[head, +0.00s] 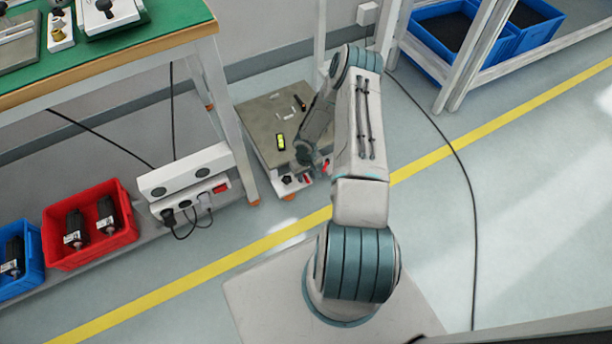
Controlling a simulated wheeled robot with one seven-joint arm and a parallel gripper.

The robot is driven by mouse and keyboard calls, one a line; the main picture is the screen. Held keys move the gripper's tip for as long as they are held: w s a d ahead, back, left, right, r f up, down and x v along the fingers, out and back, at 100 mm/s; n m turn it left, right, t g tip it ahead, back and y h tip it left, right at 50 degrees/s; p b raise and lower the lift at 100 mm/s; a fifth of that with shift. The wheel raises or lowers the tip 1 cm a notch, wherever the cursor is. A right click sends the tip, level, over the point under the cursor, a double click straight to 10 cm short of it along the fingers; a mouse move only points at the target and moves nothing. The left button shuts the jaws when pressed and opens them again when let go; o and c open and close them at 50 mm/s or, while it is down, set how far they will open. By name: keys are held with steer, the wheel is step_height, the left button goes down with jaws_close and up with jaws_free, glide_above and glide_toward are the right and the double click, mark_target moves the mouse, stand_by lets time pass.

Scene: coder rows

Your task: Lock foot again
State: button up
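A low grey-topped unit (262,118) stands on the floor beside the workbench leg, left of my arm. Orange feet show under its front edge, one at the front middle (290,197). Red parts (325,166) show at its front right corner, close to my gripper; I cannot tell whether one is a foot lock lever. My gripper (305,158) points down at the unit's front right edge. Its fingers are small, dark and partly hidden by my arm, so I cannot tell whether they are open or touching anything. A small device with a yellow-green face (280,142) lies on the unit's top.
A green-topped workbench (170,15) is at upper left. A white socket box (185,178) with cables stands left of the unit, near red (92,250) and blue (18,285) bins. A rack with blue crates (450,60) is upper right. A black cable (465,170) crosses the otherwise clear right floor.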

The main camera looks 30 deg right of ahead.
jaws_close()
steer(key=shift+n, duration=0.3)
steer(key=n, duration=0.2)
steer(key=d+n, duration=0.1)
steer(key=n, duration=0.1)
steer(key=shift+w+d, duration=0.1)
steer(key=shift+w, duration=0.05)
steer(key=shift+w+d+n+b, duration=0.15)
steer(key=shift+n, duration=0.75)
steer(key=shift+w+d+n+b, duration=0.1)
steer(key=shift+d+n, duration=0.05)
steer(key=shift+n, duration=0.75)
steer(key=shift+w+d+n+b, duration=0.15)
steer(key=shift+n, duration=0.75)
jaws_free()
